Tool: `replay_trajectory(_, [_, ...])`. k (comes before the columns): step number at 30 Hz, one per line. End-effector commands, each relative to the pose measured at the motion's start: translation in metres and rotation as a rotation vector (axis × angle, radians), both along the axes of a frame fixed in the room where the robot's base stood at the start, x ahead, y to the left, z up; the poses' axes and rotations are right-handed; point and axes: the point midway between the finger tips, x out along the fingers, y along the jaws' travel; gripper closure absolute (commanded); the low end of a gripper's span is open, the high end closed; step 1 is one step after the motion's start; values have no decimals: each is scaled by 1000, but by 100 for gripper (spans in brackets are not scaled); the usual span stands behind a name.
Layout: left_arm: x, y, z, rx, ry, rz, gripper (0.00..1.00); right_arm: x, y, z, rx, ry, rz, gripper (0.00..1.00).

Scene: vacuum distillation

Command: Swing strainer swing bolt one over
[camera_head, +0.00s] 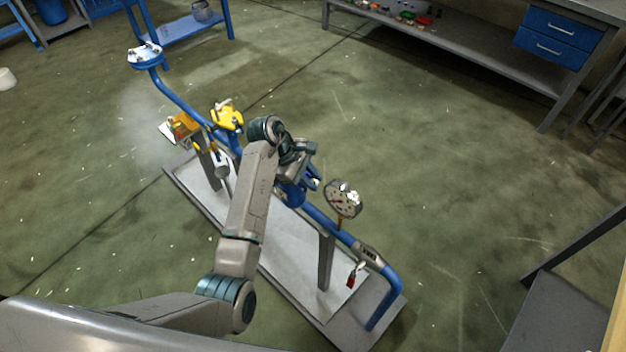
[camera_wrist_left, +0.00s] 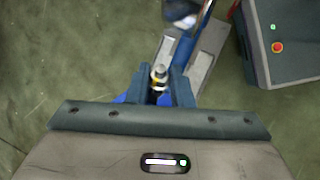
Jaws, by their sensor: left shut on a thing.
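My left gripper (camera_head: 308,181) comes in from the left and reaches down over the blue strainer (camera_head: 290,194) in the middle of the pipe run. The arm and gripper hide most of the strainer and its cover. In the left wrist view the fingers (camera_wrist_left: 159,90) are close together around a small metal swing bolt (camera_wrist_left: 158,73) with a bright rounded end. The gripper is shut on this bolt. Which way the bolt leans is hard to tell. My right gripper is not in view.
A round gauge (camera_head: 343,198) stands on the blue pipe (camera_head: 385,287) just right of the gripper. A yellow valve part (camera_head: 227,115) and a blue flange (camera_head: 145,56) are at the upper left. The grey skid (camera_head: 182,180) lies below. The floor right of it is clear.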

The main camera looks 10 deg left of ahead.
Motion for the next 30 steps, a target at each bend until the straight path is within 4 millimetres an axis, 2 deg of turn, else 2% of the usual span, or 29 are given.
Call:
replay_trajectory(6, [0, 0, 0, 0, 1, 0, 100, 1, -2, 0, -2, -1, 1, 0])
replay_trajectory(7, [0, 0, 0, 1, 1, 1, 78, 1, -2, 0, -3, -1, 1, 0])
replay_trajectory(9, [0, 0, 0, 1, 1, 1, 70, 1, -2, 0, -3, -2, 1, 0])
replay_trajectory(20, [0, 4, 5, 1, -3, 1, 70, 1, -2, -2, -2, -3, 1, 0])
replay_trajectory(23, [0, 12, 17, 2, -5, 2, 70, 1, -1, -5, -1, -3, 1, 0])
replay_trajectory(30, [-2, 39, 58, 4, -4, 2, 70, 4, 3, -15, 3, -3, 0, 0])
